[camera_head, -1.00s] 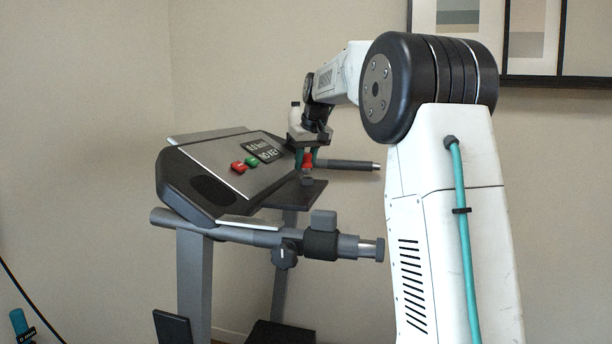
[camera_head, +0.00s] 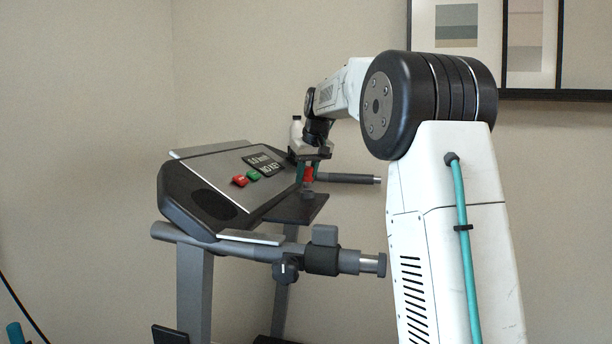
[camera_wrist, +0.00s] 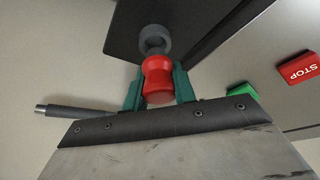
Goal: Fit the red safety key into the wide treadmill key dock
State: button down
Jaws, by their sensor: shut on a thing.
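The red safety key (camera_wrist: 158,82) is held between the two teal fingers of my gripper (camera_wrist: 160,86). It also shows small in the head view (camera_head: 308,174), beside the treadmill console. My gripper (camera_head: 308,170) points down there, over a dark shelf (camera_head: 292,210). A grey ring-shaped piece (camera_wrist: 154,40), seemingly the dock, lies just beyond the key's far end against the shelf in the wrist view. The key appears in line with it. I cannot tell whether they touch or how deep the key sits; the key's far end is partly hidden.
The treadmill console (camera_head: 225,178) has a red STOP button (camera_head: 240,181), a green button (camera_head: 253,175) and a display (camera_head: 262,163) that appears to read NO KEY. A handrail (camera_head: 348,179) juts right behind my gripper. A grey bar with a knob (camera_head: 286,270) runs in front.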

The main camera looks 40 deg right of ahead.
jog(key=shift+f, duration=1.1)
jog(key=c, duration=1.1)
grip_release()
jog(key=shift+o, duration=0.2)
jog(key=v, duration=0.6)
jog(key=shift+s+r, duration=0.2)
jog(key=shift+r, duration=0.15)
jog(key=shift+s+a+r, duration=0.1)
jog(key=shift+s+r, duration=0.1)
jog(key=shift+r, duration=0.25)
